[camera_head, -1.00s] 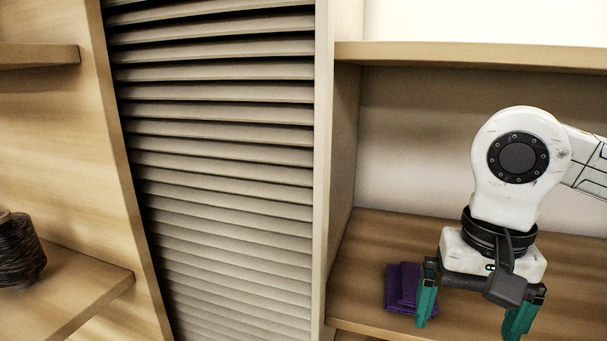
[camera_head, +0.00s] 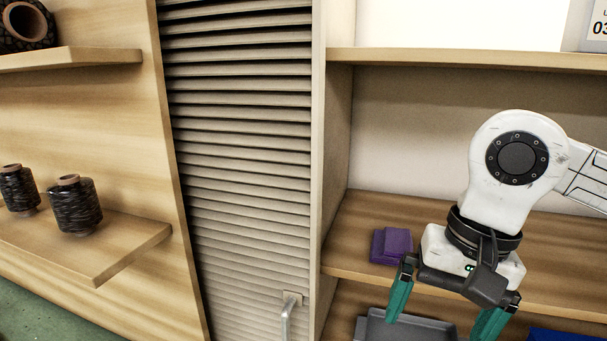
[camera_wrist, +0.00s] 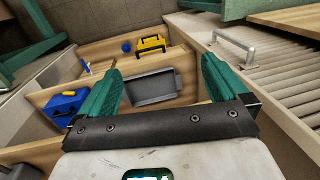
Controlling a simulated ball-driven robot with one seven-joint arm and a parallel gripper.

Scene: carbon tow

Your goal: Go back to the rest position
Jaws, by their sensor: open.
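My gripper (camera_head: 445,312) hangs at the right in the head view, in front of the shelf unit, with its two green fingers spread apart. Nothing is between the fingers. In the wrist view my gripper (camera_wrist: 160,72) is also open, with a grey tray (camera_wrist: 153,87) beyond and between the fingers, apart from them. Two black tow spools (camera_head: 75,205) (camera_head: 19,188) stand upright on the left shelf. Another dark spool (camera_head: 27,22) lies on its side on the upper left shelf.
A purple stack (camera_head: 391,245) lies on the right shelf (camera_head: 345,262), left of my gripper. The grey tray (camera_head: 410,328) is on the shelf below. A slatted shutter (camera_head: 245,150) with a metal handle (camera_head: 288,315) stands mid-picture. A blue box (camera_wrist: 66,105) and yellow toolbox (camera_wrist: 152,44) show in the wrist view.

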